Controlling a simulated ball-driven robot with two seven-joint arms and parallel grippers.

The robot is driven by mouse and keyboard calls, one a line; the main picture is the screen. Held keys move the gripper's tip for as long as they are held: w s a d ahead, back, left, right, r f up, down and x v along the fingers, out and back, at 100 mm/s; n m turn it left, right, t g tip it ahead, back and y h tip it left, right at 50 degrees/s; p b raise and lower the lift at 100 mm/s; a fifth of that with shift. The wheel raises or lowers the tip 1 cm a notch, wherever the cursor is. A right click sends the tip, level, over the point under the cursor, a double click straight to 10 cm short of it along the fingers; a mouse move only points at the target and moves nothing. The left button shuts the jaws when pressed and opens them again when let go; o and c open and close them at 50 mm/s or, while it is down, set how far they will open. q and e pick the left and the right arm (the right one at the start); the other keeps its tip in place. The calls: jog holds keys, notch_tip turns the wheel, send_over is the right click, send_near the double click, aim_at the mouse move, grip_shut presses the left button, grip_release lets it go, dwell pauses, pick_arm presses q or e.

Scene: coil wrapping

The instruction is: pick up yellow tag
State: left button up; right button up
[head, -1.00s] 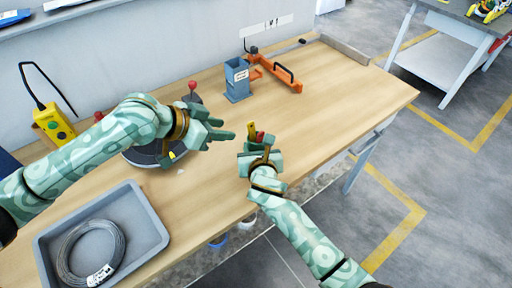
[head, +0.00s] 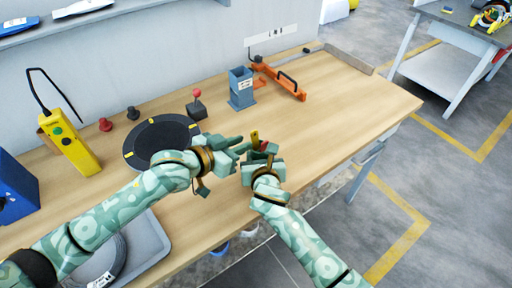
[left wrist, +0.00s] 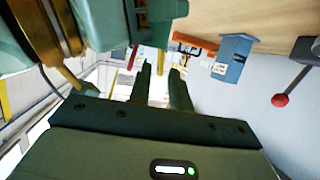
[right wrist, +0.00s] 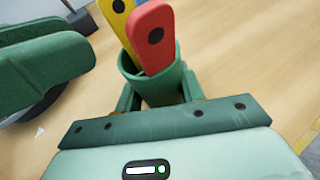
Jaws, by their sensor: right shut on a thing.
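The yellow tag (head: 254,136) stands upright in a small green cup with a red tag (head: 263,146) beside it. In the right wrist view the yellow tag (right wrist: 118,14) is cut off at the top, behind the red tag (right wrist: 154,38). My right gripper (right wrist: 158,95) is shut on the green cup (right wrist: 150,86) and holds it over the bench front. My left gripper (head: 240,148) is open and empty, just left of the cup, with its fingers pointing towards it. Its two fingers stand apart in the left wrist view (left wrist: 161,78).
A dark round turntable (head: 160,138) lies behind my left arm. A blue-grey holder (head: 241,90) and an orange clamp tool (head: 285,82) stand farther back. A grey tray (head: 152,250) with a wire coil (head: 108,262) is front left, partly hidden by my left arm. The right bench top is clear.

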aim_at(253, 137)
pick_arm(q)
jog(key=x, duration=0.6)
jog(key=shift+w+r, duration=0.2)
jog(key=shift+r, duration=0.2)
jog(key=shift+a, duration=0.15)
grip_shut()
